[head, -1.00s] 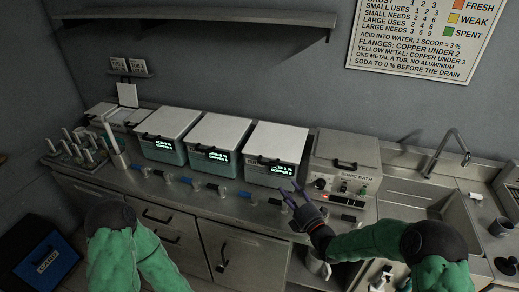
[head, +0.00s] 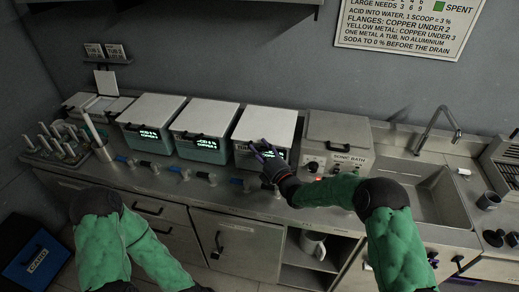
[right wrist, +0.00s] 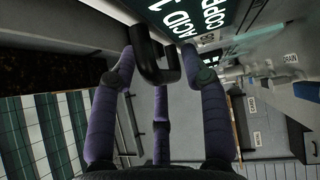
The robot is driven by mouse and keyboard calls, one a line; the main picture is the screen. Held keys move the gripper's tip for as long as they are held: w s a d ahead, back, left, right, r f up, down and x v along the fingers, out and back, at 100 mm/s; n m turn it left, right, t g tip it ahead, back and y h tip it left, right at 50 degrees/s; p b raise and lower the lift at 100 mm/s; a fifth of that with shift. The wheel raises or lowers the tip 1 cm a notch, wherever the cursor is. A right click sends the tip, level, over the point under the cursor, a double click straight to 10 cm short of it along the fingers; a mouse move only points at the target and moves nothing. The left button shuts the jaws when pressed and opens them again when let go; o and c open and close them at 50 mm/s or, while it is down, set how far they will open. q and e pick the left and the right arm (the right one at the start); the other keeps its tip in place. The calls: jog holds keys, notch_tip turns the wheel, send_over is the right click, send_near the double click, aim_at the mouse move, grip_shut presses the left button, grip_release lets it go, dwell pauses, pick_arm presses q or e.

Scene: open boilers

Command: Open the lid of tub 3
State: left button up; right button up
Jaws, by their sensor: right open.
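Three teal tubs with pale lids and lit displays stand in a row on the steel counter (head: 215,192). No tub numbers are legible to me. The rightmost tub (head: 243,160) has a shut lid (head: 268,124), and its display partly hides behind my right gripper (head: 264,151). In the right wrist view this display (right wrist: 210,15) reads "ACID 1" and part of "COPPER". My right gripper is open at this tub's front, its purple fingers (right wrist: 160,85) spread around the black lid handle (right wrist: 154,58). I cannot tell whether they touch it. My left gripper is outside the head view.
The middle tub (head: 200,150) and left tub (head: 148,140) are also shut. A sonic bath (head: 335,140) stands close on the right, then a sink (head: 425,200). Valves with blue handles (head: 188,173) line the counter's front. A shelf hangs above.

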jog(key=shift+w+a, duration=0.15)
jog(key=shift+w, duration=0.1)
